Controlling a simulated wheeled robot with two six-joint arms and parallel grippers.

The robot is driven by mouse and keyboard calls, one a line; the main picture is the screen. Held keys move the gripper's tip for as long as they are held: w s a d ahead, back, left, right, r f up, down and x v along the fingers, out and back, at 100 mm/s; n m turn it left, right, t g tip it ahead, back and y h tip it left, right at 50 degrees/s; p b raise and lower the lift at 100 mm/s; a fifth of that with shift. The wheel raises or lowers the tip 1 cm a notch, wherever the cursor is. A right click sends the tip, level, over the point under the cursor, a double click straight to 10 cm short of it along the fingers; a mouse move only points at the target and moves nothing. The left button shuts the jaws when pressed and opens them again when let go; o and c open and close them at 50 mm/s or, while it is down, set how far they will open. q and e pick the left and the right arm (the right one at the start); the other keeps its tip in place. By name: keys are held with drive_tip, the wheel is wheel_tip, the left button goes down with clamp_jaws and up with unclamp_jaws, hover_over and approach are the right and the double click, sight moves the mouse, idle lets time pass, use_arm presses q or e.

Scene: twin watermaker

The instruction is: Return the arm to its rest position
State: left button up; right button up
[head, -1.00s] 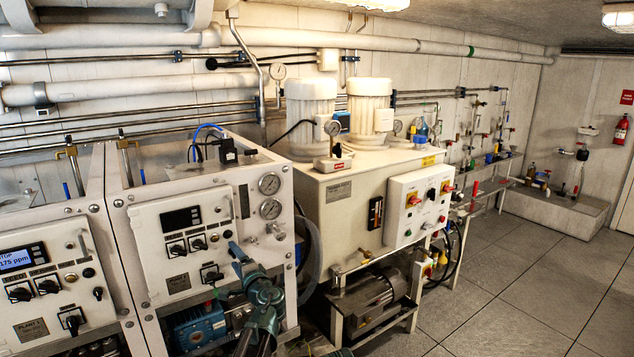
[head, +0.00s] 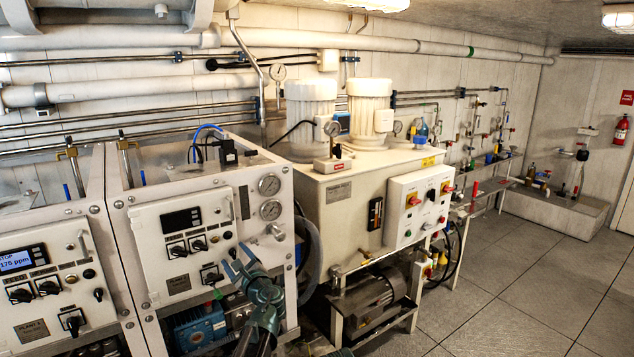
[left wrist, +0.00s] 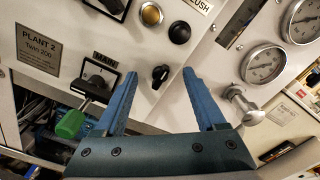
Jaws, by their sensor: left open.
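My left gripper (head: 236,257) is in front of the lower right part of the Plant 2 panel (head: 182,240). Its two blue fingers are apart and empty in the left wrist view (left wrist: 159,78), pointing toward the panel. A small black knob (left wrist: 161,73) shows between the fingertips in that view, with a gap that I cannot judge. The MAIN switch (left wrist: 100,80) is just left of the left finger. A green-tipped handle (left wrist: 70,124) is at its lower left. My right gripper is not in view.
Two gauges (head: 269,184) and a metal valve knob (head: 276,231) are close right of the gripper. A blue pump (head: 198,328) sits below the panel. The white tank cabinet (head: 345,215) stands to the right. The tiled floor (head: 500,290) at right is clear.

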use_arm(q)
drive_tip(key=m, duration=0.3)
drive_tip(key=shift+m, duration=0.3)
idle(0.3)
